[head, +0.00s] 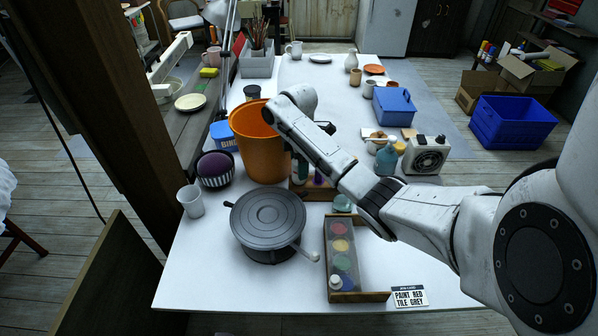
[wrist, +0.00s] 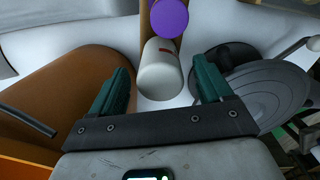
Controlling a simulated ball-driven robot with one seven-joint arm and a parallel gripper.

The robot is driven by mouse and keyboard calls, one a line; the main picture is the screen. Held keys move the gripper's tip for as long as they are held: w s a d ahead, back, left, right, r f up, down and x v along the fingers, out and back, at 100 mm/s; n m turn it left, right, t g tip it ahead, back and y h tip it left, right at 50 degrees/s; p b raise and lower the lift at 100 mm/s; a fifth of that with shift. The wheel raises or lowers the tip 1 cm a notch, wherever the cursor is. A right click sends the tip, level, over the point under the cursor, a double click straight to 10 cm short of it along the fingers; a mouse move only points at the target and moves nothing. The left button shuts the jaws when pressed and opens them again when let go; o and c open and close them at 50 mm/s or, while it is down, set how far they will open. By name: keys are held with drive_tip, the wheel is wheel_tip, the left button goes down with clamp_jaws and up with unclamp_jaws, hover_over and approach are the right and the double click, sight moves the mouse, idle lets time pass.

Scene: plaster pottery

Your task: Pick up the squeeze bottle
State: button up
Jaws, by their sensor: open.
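In the wrist view, my gripper (wrist: 162,72) is open, with a dark green finger on each side. A white cylindrical bottle (wrist: 159,80) with a red mark shows between and beyond the fingertips, and I see no contact. A purple-topped thing (wrist: 168,17) is just past it. In the head view my arm hides most of this spot; a bit of purple (head: 318,178) shows below the arm, in a wooden holder. A teal bottle (head: 386,160) stands apart, right of my arm. I cannot tell for sure which is the squeeze bottle; the white one is nearest my gripper.
An orange bucket (head: 262,150) stands close left of my gripper. The table's front right is fairly clear.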

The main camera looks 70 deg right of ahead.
drive_tip(key=shift+f, duration=1.2)
drive_tip(key=shift+c, duration=0.4)
drive_tip(key=c, duration=0.6)
